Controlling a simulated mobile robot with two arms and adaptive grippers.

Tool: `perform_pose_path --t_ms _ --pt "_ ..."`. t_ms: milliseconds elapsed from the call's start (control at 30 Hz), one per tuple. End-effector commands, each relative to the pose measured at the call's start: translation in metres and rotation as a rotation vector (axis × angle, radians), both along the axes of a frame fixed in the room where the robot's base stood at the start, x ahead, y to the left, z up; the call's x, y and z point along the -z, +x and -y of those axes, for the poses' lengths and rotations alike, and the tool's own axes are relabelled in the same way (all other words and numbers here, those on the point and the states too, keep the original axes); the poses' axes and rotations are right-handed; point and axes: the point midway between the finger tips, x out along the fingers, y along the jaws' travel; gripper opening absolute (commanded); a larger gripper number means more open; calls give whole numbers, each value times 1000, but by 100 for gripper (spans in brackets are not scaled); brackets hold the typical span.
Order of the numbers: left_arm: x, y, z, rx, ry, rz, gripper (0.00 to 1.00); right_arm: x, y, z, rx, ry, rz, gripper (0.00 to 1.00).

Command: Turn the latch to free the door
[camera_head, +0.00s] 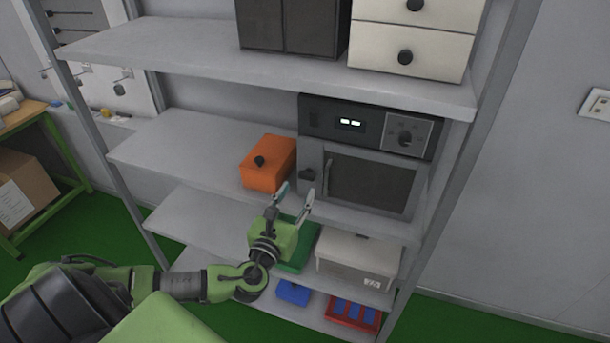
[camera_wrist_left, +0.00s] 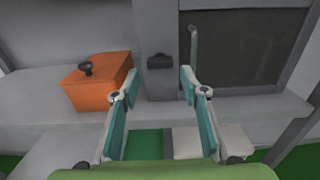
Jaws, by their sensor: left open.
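A grey oven-like unit (camera_head: 313,150) with a dark door (camera_head: 372,183) stands on the middle shelf. The door looks closed. A small dark latch (camera_head: 307,174) sits on the frame left of the door, and it also shows in the left wrist view (camera_wrist_left: 160,61). A vertical handle (camera_wrist_left: 193,60) is just right of it. My left gripper (camera_head: 294,192) is open and empty in front of the unit. In the left wrist view its fingers (camera_wrist_left: 159,78) are spread with the latch between and beyond them, apart from it. My right gripper is not in view.
An orange box (camera_head: 268,163) with a black knob sits left of the unit on the same shelf (camera_head: 160,150). A white bin (camera_head: 355,258), a green box (camera_head: 300,250) and blue (camera_head: 293,292) and red (camera_head: 352,313) bins are below. Shelf posts flank the shelves.

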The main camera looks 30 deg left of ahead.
Motion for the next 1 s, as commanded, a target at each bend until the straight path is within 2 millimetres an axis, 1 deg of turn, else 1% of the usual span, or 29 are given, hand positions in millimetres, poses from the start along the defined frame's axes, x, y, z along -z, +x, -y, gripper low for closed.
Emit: perform_pose_path --t_ms 33,100,200,333,500,800,833,867,900,933,1000 --pt "-4 11 -3 -2 -1 2 40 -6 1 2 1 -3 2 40" --pt "-3 24 -5 -1 -1 2 40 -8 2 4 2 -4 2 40" --pt "-3 40 -9 -1 -2 1 40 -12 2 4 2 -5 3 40" --pt "-1 55 -13 0 -3 0 40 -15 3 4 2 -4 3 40" --pt "0 64 -15 1 -3 -1 40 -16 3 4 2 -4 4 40" --pt "1 66 -16 1 -3 -1 40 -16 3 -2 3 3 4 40" --pt "1 66 -16 1 -3 -1 35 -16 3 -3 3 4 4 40" --pt "1 66 -16 1 -3 -1 27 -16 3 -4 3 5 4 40" --pt "1 66 -16 0 -3 -1 17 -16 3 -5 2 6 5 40" --pt "1 66 -16 0 -3 -1 12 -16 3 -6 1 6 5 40" --pt "1 66 -16 0 -3 -1 12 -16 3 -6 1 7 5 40"
